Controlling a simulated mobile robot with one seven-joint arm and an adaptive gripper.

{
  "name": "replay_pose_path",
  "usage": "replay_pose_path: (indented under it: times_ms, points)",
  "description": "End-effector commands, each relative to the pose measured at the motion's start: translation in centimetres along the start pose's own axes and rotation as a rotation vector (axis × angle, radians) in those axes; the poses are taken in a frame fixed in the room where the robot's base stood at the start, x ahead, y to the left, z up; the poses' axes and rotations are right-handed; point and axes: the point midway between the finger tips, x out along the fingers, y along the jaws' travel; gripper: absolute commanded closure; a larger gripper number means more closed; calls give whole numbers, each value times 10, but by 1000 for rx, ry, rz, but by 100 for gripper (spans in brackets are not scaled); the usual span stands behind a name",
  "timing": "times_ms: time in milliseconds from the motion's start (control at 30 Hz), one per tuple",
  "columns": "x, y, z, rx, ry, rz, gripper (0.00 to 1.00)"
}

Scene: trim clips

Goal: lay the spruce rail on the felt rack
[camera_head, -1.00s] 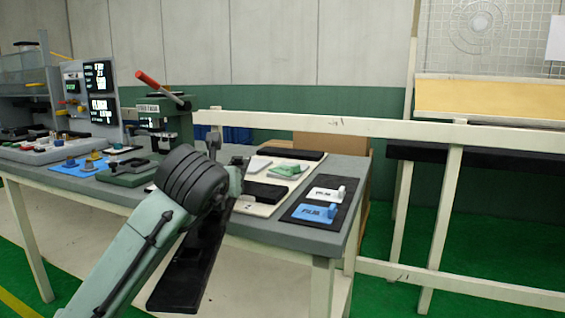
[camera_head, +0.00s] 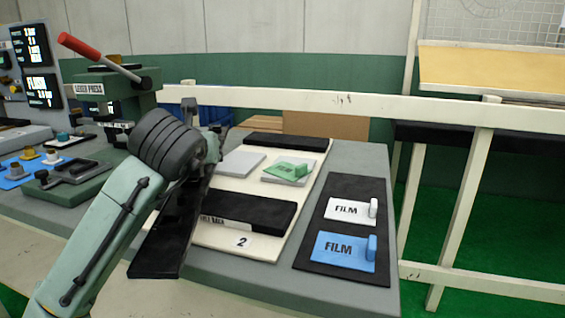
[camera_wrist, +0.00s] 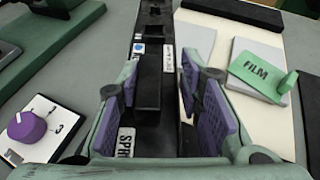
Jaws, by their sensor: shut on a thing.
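My gripper (camera_head: 203,160) is shut on the spruce rail (camera_head: 165,240), a long black bar hanging tilted at the bench's front edge. In the wrist view the rail (camera_wrist: 155,90) runs lengthwise between my purple finger pads (camera_wrist: 160,80); a label starting "SPR" shows on it, partly hidden. A cream board with two black bars, which looks like the felt rack (camera_head: 255,243), lies on the bench just right of the rail. Its front label is partly hidden by the rail, and a "2" is marked on it. The rail overlaps its left edge in view; contact cannot be told.
A grey plate (camera_head: 243,163) and a green film card (camera_head: 288,170) lie on the cream board. White (camera_head: 345,209) and blue (camera_head: 335,250) film cards lie on a black mat to the right. The lever press (camera_head: 105,95) stands left. A cream railing (camera_head: 340,103) runs behind.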

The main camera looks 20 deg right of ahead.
Motion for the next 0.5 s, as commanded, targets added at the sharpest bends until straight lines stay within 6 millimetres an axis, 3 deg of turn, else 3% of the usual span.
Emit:
replay_pose_path:
  times_ms: [500]
  points:
    - [9,-130,-7,4,-3,-5,100]
